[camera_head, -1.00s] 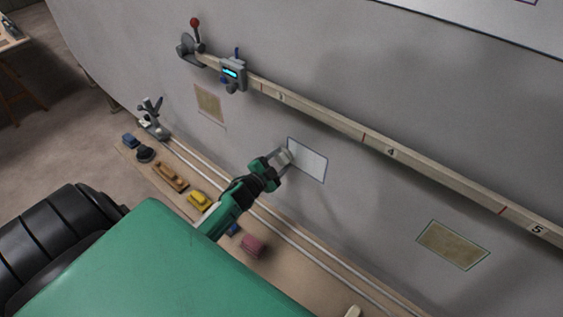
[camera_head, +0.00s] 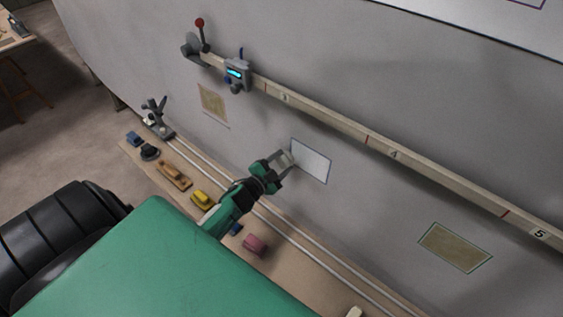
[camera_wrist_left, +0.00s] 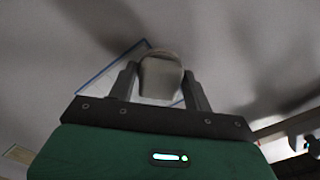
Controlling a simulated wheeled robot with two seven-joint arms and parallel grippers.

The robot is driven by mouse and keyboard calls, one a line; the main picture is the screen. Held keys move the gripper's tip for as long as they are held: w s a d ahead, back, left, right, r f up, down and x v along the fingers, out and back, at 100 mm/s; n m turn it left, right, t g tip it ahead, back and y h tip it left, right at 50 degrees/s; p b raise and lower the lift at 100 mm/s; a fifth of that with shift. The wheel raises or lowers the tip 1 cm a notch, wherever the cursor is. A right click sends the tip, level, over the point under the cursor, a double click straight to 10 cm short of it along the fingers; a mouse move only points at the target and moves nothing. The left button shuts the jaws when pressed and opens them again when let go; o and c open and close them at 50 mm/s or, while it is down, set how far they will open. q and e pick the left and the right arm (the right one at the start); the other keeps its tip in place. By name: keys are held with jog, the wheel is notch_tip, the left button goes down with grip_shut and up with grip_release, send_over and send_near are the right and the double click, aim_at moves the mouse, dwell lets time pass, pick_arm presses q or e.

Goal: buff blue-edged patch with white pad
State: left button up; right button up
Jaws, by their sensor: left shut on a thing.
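The blue-edged patch (camera_head: 311,161) is a pale rectangle with a thin blue border on the grey hull wall. My left gripper (camera_head: 284,160) is at its left edge, with the fingers pointing toward the wall. In the left wrist view the gripper is shut on the white pad (camera_wrist_left: 160,77), which looks greyish and rounded between the fingers. The pad lies in front of the patch (camera_wrist_left: 108,72) there and hides part of it. I cannot tell whether the pad touches the wall. My right gripper is not in view.
A numbered rail (camera_head: 330,115) runs along the hull above the patch, carrying a gauge (camera_head: 237,74). Below, a shelf (camera_head: 290,262) holds a yellow block (camera_head: 202,200), a pink block (camera_head: 255,244) and other tools. Tan patches (camera_head: 213,104) (camera_head: 455,247) lie to either side.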

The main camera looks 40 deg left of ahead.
pick_arm(q)
jog(key=s, duration=0.2)
jog(key=s+p, duration=0.1)
jog(key=shift+s+a+r, duration=0.15)
jog(key=shift+s, duration=0.8)
jog(key=shift+s+a+p, duration=0.15)
jog(key=shift+s+p, duration=0.3)
jog(key=shift+s, duration=0.8)
jog(key=shift+s+a+p, duration=0.1)
jog(key=shift+s+p, duration=0.3)
jog(key=shift+s, duration=0.85)
jog(key=shift+s+a+p, duration=0.15)
jog(key=shift+s+p, duration=0.3)
jog(key=shift+s, duration=1.55)
